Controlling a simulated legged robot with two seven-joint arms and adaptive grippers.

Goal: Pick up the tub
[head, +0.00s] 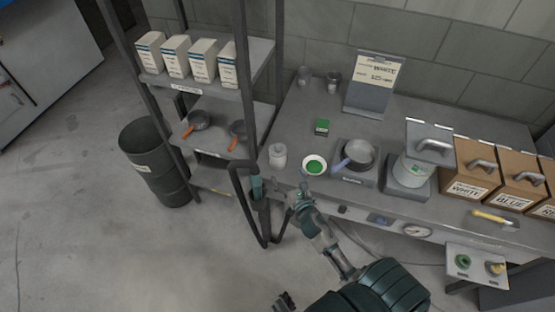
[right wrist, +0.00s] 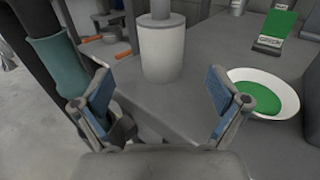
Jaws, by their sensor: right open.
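The tub appears to be the small white round container with a narrower grey top (head: 278,156), upright near the front left of the grey bench (head: 290,118). In the right wrist view this tub (right wrist: 162,52) stands straight ahead, beyond the fingertips. My right gripper (head: 291,190) is at the bench's front edge, on the near side of the tub. It also shows in the right wrist view (right wrist: 157,90), with its blue-padded fingers spread and nothing between them. A dark part at the bottom of the head view may be my left gripper (head: 285,301); its jaws are unclear.
A white bowl with green contents (head: 315,165) stands right of the tub. A pan (head: 358,155) is further right. A dark-framed shelf (head: 262,95) rises at the left, close to the tub. A teal cylinder (right wrist: 52,62) stands left of the right fingers.

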